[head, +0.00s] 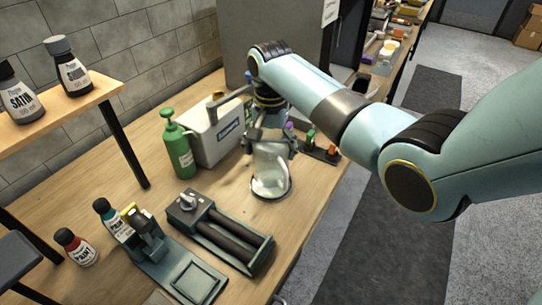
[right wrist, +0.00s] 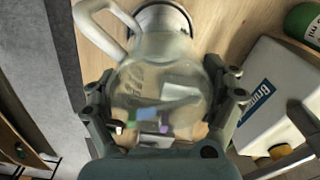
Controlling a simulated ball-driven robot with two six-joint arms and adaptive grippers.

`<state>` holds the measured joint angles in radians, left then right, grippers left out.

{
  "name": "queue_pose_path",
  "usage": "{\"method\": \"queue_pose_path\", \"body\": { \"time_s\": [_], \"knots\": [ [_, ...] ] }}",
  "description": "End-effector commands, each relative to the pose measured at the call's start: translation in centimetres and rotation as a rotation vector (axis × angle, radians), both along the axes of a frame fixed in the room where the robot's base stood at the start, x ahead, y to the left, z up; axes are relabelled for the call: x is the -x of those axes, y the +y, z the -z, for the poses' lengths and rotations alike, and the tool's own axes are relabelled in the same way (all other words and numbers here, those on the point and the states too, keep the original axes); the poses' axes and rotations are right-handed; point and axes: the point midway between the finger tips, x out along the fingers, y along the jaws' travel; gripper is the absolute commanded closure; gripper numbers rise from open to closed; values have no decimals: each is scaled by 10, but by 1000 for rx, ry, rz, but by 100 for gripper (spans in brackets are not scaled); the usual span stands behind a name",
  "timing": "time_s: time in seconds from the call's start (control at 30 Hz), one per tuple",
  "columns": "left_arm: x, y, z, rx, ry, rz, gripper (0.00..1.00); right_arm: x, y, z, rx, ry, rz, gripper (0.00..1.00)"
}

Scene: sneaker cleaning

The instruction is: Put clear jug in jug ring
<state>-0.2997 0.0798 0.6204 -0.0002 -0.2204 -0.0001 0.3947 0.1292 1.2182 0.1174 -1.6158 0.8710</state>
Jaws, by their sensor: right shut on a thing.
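The clear jug (head: 270,164) is upright near the right edge of the workbench in the head view. In the right wrist view the see-through jug (right wrist: 160,88) fills the middle, its pale handle at upper left. My right gripper (head: 268,138) is shut around the jug's body, with a finger on each side in the wrist view (right wrist: 166,98). The dark jug ring (head: 271,194) shows around or just under the jug's base; it also shows past the jug in the wrist view (right wrist: 190,17). I cannot tell if the base is seated inside it. My left gripper is not in view.
A white box (head: 215,136) and a green pump bottle (head: 177,147) stand left of the jug. A dark roller device (head: 220,232) lies in front. Small coloured items in a dark holder (head: 322,150) sit right behind. Bare wood surrounds the ring's left side.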

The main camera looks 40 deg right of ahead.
Motion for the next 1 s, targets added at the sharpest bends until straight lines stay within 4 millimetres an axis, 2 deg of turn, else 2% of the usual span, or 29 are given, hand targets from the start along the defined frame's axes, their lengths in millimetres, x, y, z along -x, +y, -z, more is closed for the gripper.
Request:
{"method": "queue_pose_path", "body": {
  "time_s": [0.1,0.2,0.57,0.6,0.67,1.0],
  "knots": [
    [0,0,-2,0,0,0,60,1,0,19,-1,3,0,47],
    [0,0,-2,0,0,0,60,1,0,27,-1,1,0,47],
    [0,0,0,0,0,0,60,1,0,32,-1,1,1,47],
    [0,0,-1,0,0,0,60,1,0,31,-1,1,1,8],
    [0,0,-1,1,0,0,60,1,0,31,-1,1,1,0],
    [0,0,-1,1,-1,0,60,1,0,29,-1,1,1,0]
  ]
}}
